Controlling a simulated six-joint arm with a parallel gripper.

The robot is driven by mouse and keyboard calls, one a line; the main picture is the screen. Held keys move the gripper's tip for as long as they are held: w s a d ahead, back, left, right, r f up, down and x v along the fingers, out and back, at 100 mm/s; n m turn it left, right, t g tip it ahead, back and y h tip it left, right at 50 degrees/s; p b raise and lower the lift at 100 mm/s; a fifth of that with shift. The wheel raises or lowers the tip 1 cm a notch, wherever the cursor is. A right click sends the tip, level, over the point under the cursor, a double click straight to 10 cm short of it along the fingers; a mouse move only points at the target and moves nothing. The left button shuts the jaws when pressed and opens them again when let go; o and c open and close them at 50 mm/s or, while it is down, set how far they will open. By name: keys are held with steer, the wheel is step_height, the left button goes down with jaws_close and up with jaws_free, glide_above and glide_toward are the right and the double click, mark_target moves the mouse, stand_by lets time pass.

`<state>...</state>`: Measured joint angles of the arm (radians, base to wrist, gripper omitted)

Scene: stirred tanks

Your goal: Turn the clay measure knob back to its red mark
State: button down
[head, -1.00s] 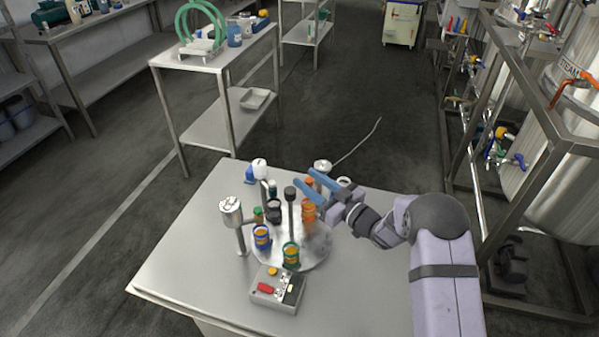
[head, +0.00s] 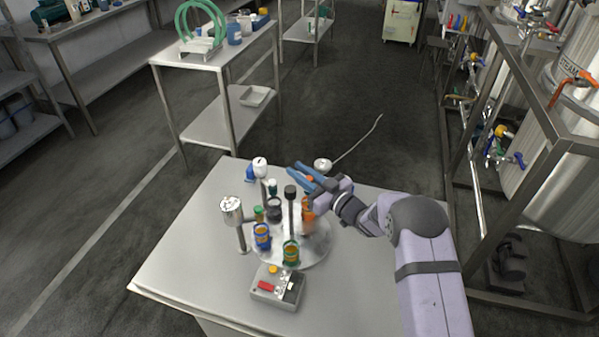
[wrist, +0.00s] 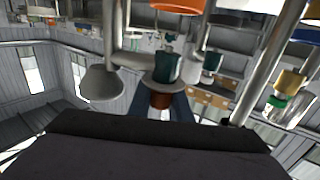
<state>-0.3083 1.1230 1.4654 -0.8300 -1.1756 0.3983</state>
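My gripper (head: 296,173) is over the far part of the round steel turntable (head: 318,250). Its two blue fingers are apart, with a gap between them. An orange bottle (head: 308,203) stands just below and is partly hidden by my gripper. In the wrist view, a brown, clay-coloured part (wrist: 160,100) shows between the blue fingers, under a grey disc and a teal piece (wrist: 166,68). I cannot tell if the fingers touch it. I cannot make out for sure which part is the clay measure knob, nor its red mark.
Blue (head: 262,237) and green (head: 291,252) jars stand on the turntable's near side, around a dark-topped post (head: 291,205). A steel-headed post (head: 232,208) stands at left. A grey control box (head: 278,288) is in front. The table's right part is clear beside my arm.

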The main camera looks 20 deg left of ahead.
steer(key=shift+s+a+n+g+y+b, duration=0.15)
steer(key=shift+n+g+y+b, duration=0.1)
steer(key=shift+n+g+b, duration=0.35)
steer(key=shift+s+n+g+y+b, duration=0.2)
steer(key=shift+n+g+y+b, duration=0.15)
steer(key=shift+g+b, duration=0.4)
steer(key=shift+s+a+n+g+y+b, duration=0.1)
steer(key=shift+s+n+g+y+b, duration=0.1)
steer(key=shift+n+g+b, duration=0.5)
steer(key=shift+r, duration=0.1)
steer(key=c, duration=1.6)
jaws_free()
steer(key=shift+d, duration=0.15)
steer(key=shift+b+v, duration=0.4)
steer(key=shift+v, duration=3.15)
steer(key=shift+w, duration=0.1)
